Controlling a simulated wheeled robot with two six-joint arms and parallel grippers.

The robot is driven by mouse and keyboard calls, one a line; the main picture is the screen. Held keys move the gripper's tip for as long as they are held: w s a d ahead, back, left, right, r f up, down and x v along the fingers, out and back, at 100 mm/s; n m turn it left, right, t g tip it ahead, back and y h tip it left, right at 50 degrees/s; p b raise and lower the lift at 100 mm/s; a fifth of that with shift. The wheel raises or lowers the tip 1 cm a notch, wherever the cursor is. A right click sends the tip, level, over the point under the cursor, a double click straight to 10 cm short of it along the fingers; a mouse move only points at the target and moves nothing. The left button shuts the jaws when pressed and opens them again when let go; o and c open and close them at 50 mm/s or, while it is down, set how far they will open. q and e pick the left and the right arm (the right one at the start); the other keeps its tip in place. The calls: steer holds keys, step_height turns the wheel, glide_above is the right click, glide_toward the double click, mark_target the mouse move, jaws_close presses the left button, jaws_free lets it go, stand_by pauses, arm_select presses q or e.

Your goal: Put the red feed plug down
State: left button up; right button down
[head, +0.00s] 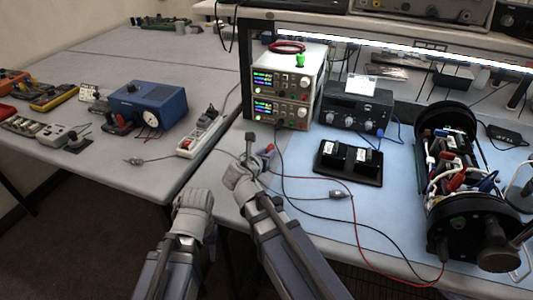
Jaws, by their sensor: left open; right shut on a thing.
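My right gripper (256,152) is over the left edge of the blue mat, in front of the power supply, shut on the red feed plug (269,149). Only a small red part of the plug shows beside the fingers. A thin red lead runs from near there across the mat to the black end cap of the cylinder (472,232) at the right. Whether the plug touches the mat, I cannot tell. My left gripper (193,198) is open and empty, lower and to the left, near the gap between the tables; its fingertips are hard to make out.
A white power supply (293,92) with lit displays stands behind my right gripper. A black tray (348,163) with two modules lies to its right, near a dark radio unit (356,108). Dark and red leads cross the mat (385,205). A power strip (201,134) lies left.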

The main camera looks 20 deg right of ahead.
steer(key=shift+f, duration=0.3)
steer(key=c, duration=0.7)
jaws_free()
steer(key=shift+r, duration=0.1)
